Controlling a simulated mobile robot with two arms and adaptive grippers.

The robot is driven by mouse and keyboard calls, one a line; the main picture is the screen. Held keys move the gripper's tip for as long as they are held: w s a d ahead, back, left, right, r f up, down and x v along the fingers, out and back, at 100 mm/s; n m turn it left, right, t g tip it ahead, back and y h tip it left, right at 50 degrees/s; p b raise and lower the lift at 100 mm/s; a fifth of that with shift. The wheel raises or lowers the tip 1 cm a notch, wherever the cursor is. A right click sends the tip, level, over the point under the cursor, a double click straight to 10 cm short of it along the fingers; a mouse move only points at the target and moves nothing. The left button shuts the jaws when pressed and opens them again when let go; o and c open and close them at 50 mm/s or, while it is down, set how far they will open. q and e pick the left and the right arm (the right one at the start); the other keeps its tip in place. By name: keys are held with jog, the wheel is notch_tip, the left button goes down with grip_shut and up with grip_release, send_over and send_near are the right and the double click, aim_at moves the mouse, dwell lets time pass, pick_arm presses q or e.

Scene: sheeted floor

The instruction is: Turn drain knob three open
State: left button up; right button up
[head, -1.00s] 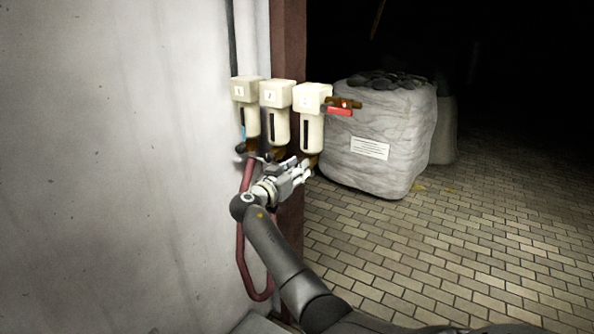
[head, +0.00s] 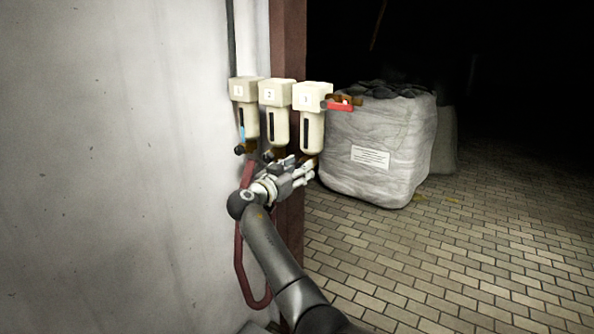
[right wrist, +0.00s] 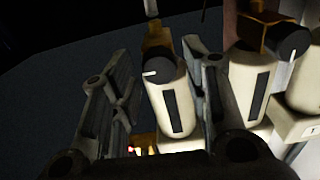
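Three cream filter units hang in a row on the wall, labelled 1 (head: 246,92), 2 (head: 275,95) and 3 (head: 308,97) from left to right. My right gripper (head: 303,170) is just under unit 3, whose drain knob is hidden by the fingers in the head view. In the right wrist view, my right gripper (right wrist: 158,95) is open, a finger on each side of the black drain knob three (right wrist: 159,70), which has a white mark pointing left. I cannot tell whether the fingers touch it. My left gripper is out of view.
A neighbouring black knob (right wrist: 293,40) is close to the right finger in the wrist view. A red-handled valve (head: 340,106) sticks out right of unit 3. A red hose (head: 240,255) hangs below. A large grey sack (head: 385,135) stands behind on the paved floor (head: 470,235).

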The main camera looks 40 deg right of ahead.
dwell(0.3)
jog(key=v, duration=1.2)
